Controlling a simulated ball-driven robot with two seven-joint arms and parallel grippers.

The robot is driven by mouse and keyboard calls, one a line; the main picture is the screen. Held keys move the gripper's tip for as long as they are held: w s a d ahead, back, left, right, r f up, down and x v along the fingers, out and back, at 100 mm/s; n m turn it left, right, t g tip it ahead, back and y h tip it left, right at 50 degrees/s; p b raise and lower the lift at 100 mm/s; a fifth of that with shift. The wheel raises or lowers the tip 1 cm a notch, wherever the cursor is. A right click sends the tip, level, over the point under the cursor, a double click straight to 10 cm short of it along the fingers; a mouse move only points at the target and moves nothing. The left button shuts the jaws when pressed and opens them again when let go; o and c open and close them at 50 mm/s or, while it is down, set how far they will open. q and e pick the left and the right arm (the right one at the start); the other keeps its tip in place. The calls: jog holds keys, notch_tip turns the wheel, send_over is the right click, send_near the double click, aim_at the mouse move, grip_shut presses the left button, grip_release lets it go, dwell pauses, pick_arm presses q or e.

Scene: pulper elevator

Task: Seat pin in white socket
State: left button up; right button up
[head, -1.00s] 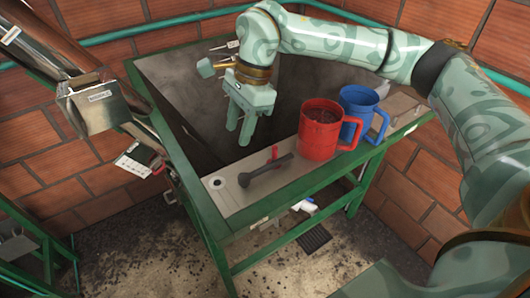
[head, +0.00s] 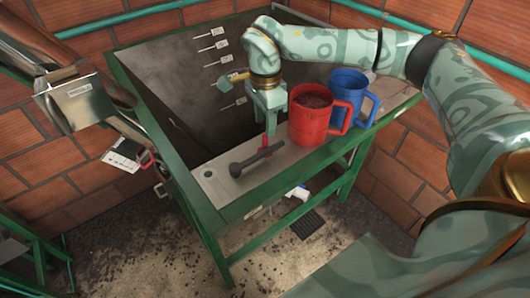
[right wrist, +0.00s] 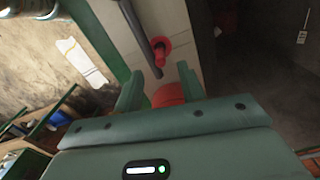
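A red pin (head: 265,143) stands on the pale ledge at the front of the green-framed tank, beside a dark long-handled tool. The white socket (head: 208,174) is a pale ring with a dark centre near the ledge's left end. My right gripper (head: 270,130) points down just above and behind the pin, close to the red mug. The socket does not show in that view.
The dark tool (head: 255,160) lies across the ledge between pin and socket. A red mug (head: 311,115) with dark contents and a blue mug (head: 350,94) stand to the right. The tank's open hollow (head: 190,90) is behind. Several white tags hang on its back wall.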

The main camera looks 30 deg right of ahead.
notch_tip(320, 180, down, 4)
jog(key=shift+w+d+f, duration=0.1)
jog(key=shift+c, duration=0.3)
grip_shut()
